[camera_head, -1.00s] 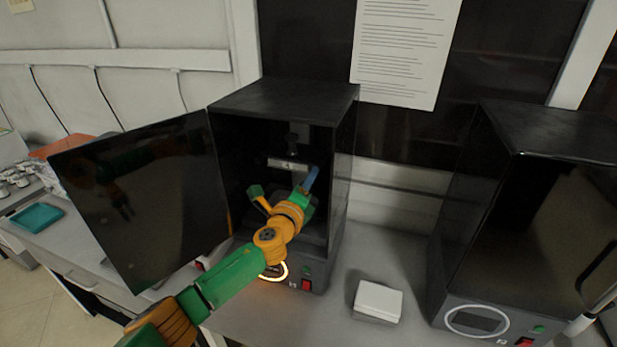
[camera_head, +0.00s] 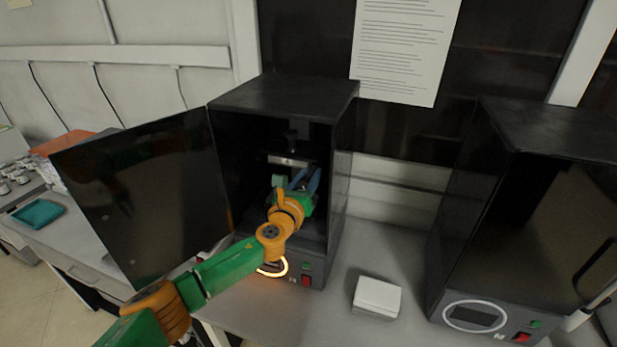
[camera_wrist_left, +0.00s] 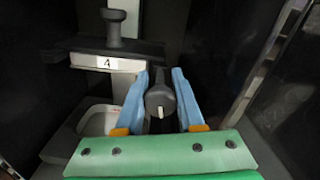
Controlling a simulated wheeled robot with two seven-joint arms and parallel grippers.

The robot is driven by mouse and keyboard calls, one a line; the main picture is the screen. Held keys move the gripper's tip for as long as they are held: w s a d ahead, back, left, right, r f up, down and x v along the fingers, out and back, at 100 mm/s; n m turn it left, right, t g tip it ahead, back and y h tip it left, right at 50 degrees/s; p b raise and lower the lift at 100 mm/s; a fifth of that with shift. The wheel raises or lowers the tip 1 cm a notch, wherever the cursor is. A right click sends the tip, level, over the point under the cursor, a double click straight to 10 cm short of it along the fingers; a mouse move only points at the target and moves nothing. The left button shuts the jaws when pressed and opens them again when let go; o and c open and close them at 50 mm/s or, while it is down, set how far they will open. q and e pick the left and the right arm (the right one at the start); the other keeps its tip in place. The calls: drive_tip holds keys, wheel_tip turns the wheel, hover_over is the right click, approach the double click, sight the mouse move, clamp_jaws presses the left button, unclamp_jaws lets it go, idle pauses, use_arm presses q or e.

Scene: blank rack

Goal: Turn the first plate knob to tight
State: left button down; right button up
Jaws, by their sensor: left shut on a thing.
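My left gripper (camera_head: 299,183) reaches into the open black cabinet (camera_head: 285,96) on the left. In the left wrist view its blue fingers (camera_wrist_left: 160,74) are shut on a dark round knob (camera_wrist_left: 159,93), one finger on each side. The knob has a pale mark on its lower front. A labelled plate holder (camera_wrist_left: 107,62) sits to the left of the fingers, with a second dark knob (camera_wrist_left: 114,28) standing upright on it. In the head view the gripper hides the gripped knob. My right gripper is not in view.
The cabinet's dark door (camera_head: 150,200) stands open to the left. A lit ring and a red switch (camera_head: 306,281) are on its base. A white box (camera_head: 377,296) sits on the bench. A second black cabinet (camera_head: 530,220) stands at right. Bench space between the cabinets is mostly clear.

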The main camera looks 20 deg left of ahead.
sight(304, 187)
use_arm(q)
drive_tip(key=shift+f+m, duration=0.15)
drive_tip(key=shift+m, duration=0.45)
drive_tip(key=c, duration=0.6)
unclamp_jaws()
drive_tip(key=shift+o, duration=0.2)
drive_tip(key=shift+s, duration=0.1)
drive_tip(key=shift+s+a+b, duration=0.1)
drive_tip(key=shift+s+b, duration=0.4)
drive_tip(key=shift+s, duration=2.95)
